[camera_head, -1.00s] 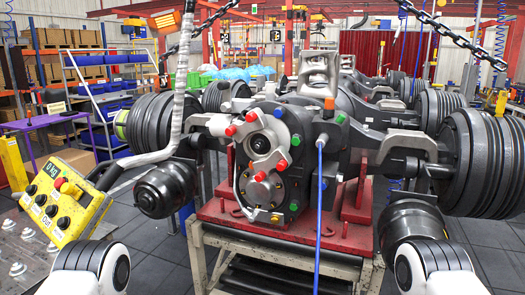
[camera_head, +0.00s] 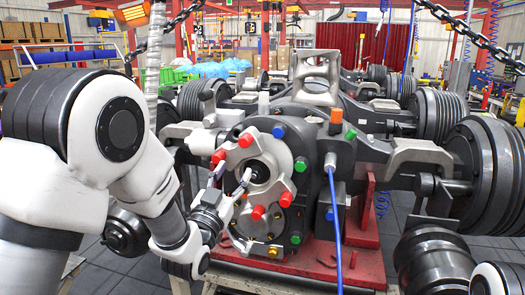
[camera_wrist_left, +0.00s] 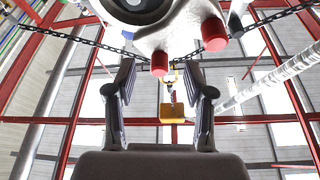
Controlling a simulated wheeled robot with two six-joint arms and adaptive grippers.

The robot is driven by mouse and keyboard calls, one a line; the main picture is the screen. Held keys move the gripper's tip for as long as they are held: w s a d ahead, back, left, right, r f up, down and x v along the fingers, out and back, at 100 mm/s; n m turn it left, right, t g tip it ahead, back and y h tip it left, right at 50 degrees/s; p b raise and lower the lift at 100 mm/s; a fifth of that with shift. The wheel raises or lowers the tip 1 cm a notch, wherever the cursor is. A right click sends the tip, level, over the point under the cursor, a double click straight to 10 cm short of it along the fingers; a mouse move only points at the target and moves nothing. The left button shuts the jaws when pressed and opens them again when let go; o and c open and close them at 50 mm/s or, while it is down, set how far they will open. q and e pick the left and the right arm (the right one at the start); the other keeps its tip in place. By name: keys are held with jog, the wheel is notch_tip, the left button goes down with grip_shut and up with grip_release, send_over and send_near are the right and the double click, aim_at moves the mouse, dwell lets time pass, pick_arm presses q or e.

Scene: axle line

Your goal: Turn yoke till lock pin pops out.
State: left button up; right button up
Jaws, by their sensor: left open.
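The yoke appears to be the dark round part (camera_head: 258,172) in the pale housing on the front of the axle's centre unit; part of a dark round opening (camera_wrist_left: 142,6) shows at the top of the left wrist view. My left gripper (camera_head: 231,176) is just in front of the housing, left of the yoke, fingers pointing up toward it. I cannot pick out the lock pin. My right gripper is out of view.
Red caps (camera_head: 246,140) and green caps (camera_head: 301,164) stick out around the housing. A blue hose (camera_head: 335,225) hangs in front, to the right. The axle rests on a red stand (camera_head: 362,262). In the left wrist view a yellow block (camera_wrist_left: 172,112) hangs beyond the fingers.

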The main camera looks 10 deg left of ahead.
aim_at(243, 144)
pick_arm(q)
notch_tip(243, 144, up, 5)
jog(key=d+p, duration=0.1)
jog(key=x, duration=0.2)
jog(key=p+x, duration=0.1)
jog(key=f+p+x, duration=0.1)
jog(key=x, duration=0.1)
jog(key=shift+w+a, duration=0.25)
jog(key=shift+w, duration=0.25)
jog(key=shift+s+d+r, duration=0.15)
jog(key=shift+s+r, duration=0.05)
jog(key=shift+s, duration=0.1)
jog(key=shift+w, duration=0.1)
grip_shut()
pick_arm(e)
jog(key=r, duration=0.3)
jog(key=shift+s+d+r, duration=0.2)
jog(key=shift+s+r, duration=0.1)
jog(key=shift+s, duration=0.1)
